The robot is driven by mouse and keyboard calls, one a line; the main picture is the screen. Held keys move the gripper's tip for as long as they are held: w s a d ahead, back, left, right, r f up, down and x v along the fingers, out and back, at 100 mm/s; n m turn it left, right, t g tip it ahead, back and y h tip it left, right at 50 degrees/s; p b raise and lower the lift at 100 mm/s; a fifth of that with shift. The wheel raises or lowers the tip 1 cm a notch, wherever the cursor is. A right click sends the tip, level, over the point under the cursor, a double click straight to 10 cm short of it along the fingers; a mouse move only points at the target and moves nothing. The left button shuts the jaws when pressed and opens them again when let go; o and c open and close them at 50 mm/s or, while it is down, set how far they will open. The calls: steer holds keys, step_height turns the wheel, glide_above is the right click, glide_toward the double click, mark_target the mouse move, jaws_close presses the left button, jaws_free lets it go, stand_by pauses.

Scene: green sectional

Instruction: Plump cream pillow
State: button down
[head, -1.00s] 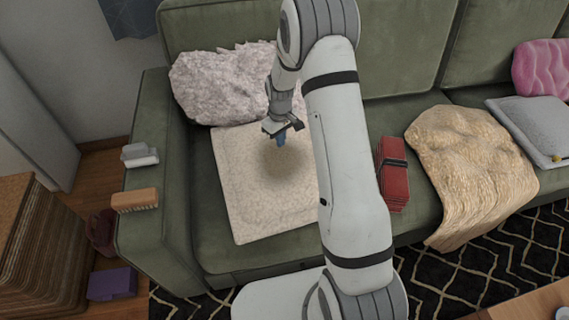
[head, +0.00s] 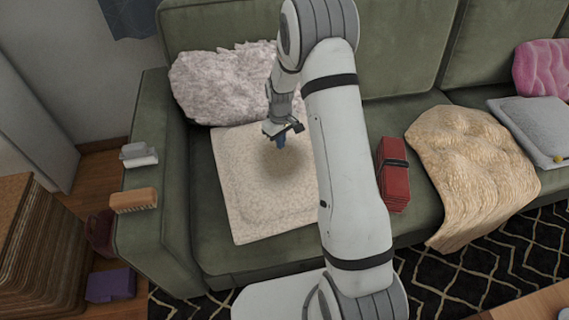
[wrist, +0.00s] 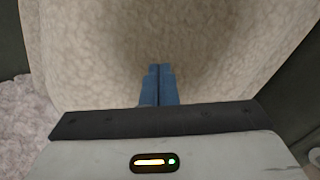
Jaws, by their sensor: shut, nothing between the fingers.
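The cream pillow (head: 250,205) lies flat on the left seat of the green sofa, and its textured surface fills most of the wrist view (wrist: 230,50). My gripper (head: 280,143) points down over the upper middle part of the pillow, with a soft shadow around it. In the wrist view its two blue fingers (wrist: 159,70) are shut together with nothing between them. I cannot tell whether the fingertips touch the pillow. My arm hides the pillow's right edge in the head view.
A fluffy pale pillow (head: 222,85) leans on the backrest behind. A brush (head: 133,200) and a grey-white item (head: 138,155) lie on the armrest (head: 150,240). A red folded bundle (head: 393,180), a tan throw (head: 470,170), a grey cushion (head: 535,125) and a pink cushion (head: 545,70) are to the right.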

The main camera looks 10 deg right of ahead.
steer(key=shift+s, duration=0.1)
stand_by(0.3)
steer(key=shift+r+p, duration=0.4)
steer(key=shift+r, duration=0.15)
steer(key=shift+r, duration=0.15)
step_height(320, 180, up, 6)
steer(key=p, duration=0.3)
steer(key=shift+p, duration=0.3)
